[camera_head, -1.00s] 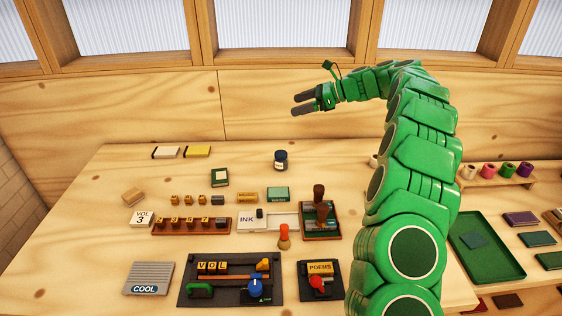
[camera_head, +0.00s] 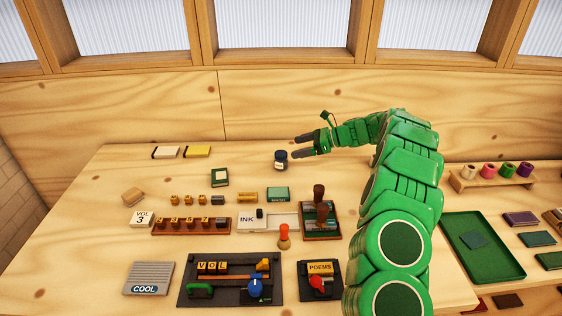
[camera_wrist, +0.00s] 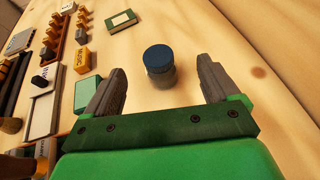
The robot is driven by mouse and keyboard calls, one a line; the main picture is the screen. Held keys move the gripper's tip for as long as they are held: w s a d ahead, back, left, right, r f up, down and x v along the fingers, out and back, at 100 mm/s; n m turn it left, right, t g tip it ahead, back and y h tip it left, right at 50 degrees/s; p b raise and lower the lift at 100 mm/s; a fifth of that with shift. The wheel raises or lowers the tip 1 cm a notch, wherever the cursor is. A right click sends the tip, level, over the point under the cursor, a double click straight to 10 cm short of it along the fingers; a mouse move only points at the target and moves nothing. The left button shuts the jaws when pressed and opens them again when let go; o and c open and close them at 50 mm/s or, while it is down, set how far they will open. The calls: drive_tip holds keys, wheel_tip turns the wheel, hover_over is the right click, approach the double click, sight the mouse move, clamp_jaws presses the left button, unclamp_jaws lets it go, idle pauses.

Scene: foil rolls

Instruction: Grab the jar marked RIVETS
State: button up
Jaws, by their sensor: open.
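A small jar (camera_head: 281,160) with a dark blue lid stands upright on the wooden table, towards the back. Its body looks dark with a pale label in the head view, too small to read. In the wrist view the jar (camera_wrist: 159,64) stands just ahead of the fingertips, centred between them and left of the right finger. My gripper (camera_head: 298,146) is open and empty, with its dark fingers pointing left close to the jar. In the wrist view both fingers (camera_wrist: 165,85) are spread apart, and neither appears to touch the jar.
A green-framed card (camera_head: 220,177) lies left of the jar, and a green box (camera_head: 278,194) lies in front of it. An ink tray (camera_head: 283,221) and a stamp rack (camera_head: 321,237) are nearer. The table around the jar is clear.

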sight(281, 162)
wheel_tip(281, 162, down, 4)
drive_tip(key=shift+f, duration=0.1)
drive_tip(key=shift+s+x, duration=0.1)
drive_tip(key=shift+x, duration=1.85)
drive_tip(key=shift+s+x, duration=0.15)
drive_tip(key=shift+x, duration=1.8)
drive_tip(key=shift+f, duration=0.1)
drive_tip(key=c, duration=1.2)
